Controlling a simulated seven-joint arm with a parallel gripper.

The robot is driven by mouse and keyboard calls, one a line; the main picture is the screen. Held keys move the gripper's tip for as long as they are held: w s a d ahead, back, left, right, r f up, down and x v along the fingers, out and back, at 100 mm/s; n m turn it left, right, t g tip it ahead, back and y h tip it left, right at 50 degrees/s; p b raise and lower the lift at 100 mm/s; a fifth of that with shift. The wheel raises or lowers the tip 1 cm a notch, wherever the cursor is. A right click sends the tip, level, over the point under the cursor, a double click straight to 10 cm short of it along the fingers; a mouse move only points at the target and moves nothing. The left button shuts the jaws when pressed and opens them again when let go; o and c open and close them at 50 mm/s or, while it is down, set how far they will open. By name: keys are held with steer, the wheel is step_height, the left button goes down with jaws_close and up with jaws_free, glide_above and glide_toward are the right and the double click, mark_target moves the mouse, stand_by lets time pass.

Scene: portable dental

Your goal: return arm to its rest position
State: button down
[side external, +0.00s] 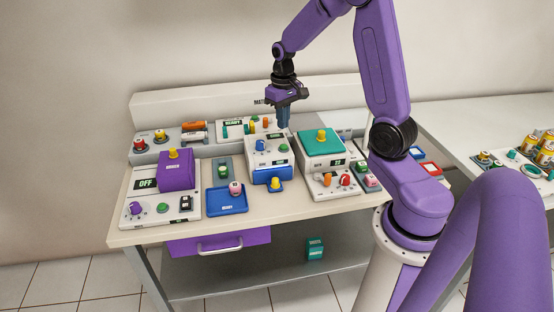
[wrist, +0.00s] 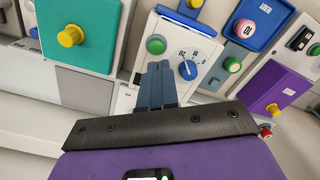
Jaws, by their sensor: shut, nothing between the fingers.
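My gripper (side external: 284,117) hangs pointing down above the back of the middle panel on the table. Its fingers are together with nothing between them, and they also show in the wrist view (wrist: 157,82). The middle panel (side external: 261,149) has a blue dial and a green button. In the wrist view the blue dial (wrist: 188,70) and green button (wrist: 156,45) lie just beyond the fingertips. Whether the fingertips touch the panel cannot be told.
Close by stand a box with a teal lid (side external: 320,142) and yellow knob, a purple box (side external: 176,172) and a blue tray (side external: 226,201) with a pink piece. A raised back ledge (side external: 190,101) runs behind. The air above the table's left side is clear.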

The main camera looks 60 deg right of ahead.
steer(key=s+a+r+n, duration=0.2)
steer(key=s+a+n, duration=0.15)
steer(key=a, duration=0.75)
steer(key=s+a+r+n, duration=0.1)
steer(key=s+a+n, duration=0.4)
steer(key=s, duration=0.6)
steer(key=s+a+r+n, duration=0.2)
steer(key=s+a+n, duration=0.4)
steer(key=s, duration=0.5)
steer(key=shift+n, duration=0.45)
steer(key=shift+a, duration=0.1)
stand_by(4.1)
